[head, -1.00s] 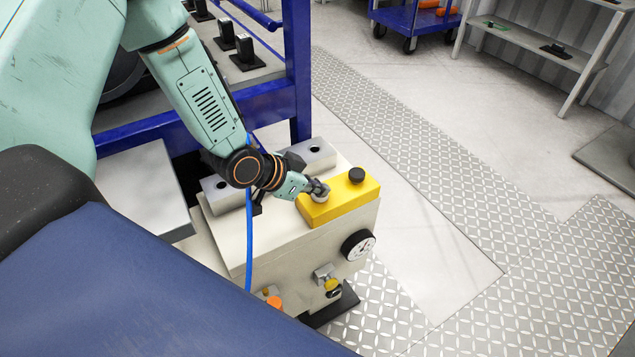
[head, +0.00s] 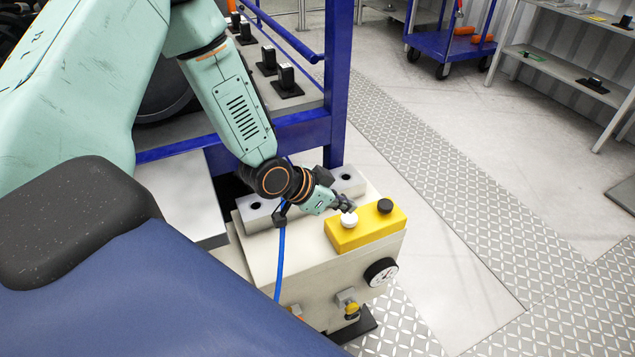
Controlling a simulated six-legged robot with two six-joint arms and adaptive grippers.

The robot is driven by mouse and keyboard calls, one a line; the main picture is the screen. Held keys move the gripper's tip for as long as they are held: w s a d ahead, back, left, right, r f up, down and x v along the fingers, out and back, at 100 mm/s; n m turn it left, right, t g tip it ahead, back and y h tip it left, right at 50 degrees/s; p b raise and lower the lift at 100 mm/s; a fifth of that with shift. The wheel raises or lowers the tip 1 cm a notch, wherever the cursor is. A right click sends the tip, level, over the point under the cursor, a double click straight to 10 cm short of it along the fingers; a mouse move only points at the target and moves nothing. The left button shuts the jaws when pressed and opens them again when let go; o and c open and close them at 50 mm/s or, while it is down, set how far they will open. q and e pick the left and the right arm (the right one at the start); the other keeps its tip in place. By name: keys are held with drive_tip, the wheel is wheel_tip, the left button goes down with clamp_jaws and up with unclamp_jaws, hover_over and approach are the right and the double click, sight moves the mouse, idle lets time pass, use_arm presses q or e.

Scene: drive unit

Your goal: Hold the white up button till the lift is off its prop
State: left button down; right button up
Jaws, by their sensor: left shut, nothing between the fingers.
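The white button (head: 349,219) sits on a yellow control box (head: 365,229), beside a black button (head: 385,206). The box is on top of a cream power unit (head: 310,262). My left gripper (head: 347,207) is shut and empty, its tips just behind the white button. The button's top shows uncovered, and I cannot tell whether the tips touch its side. The blue frame (head: 338,85) behind is perhaps part of the lift. I cannot make out the prop. My right gripper is not in view.
A round gauge (head: 381,272) and a yellow-knobbed valve (head: 351,309) are on the unit's front. A blue hose (head: 280,255) hangs in front of it. A blue cart (head: 450,40) and shelves (head: 570,70) stand farther back. The floor on the right is clear.

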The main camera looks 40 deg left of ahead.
use_arm(q)
drive_tip(key=p+v, duration=0.6)
drive_tip(key=v, duration=0.2)
drive_tip(key=shift+w+a, duration=0.15)
drive_tip(key=shift+w, duration=0.05)
drive_tip(key=shift+s+r, duration=0.15)
drive_tip(key=shift+r, duration=0.05)
drive_tip(key=shift+f, duration=0.1)
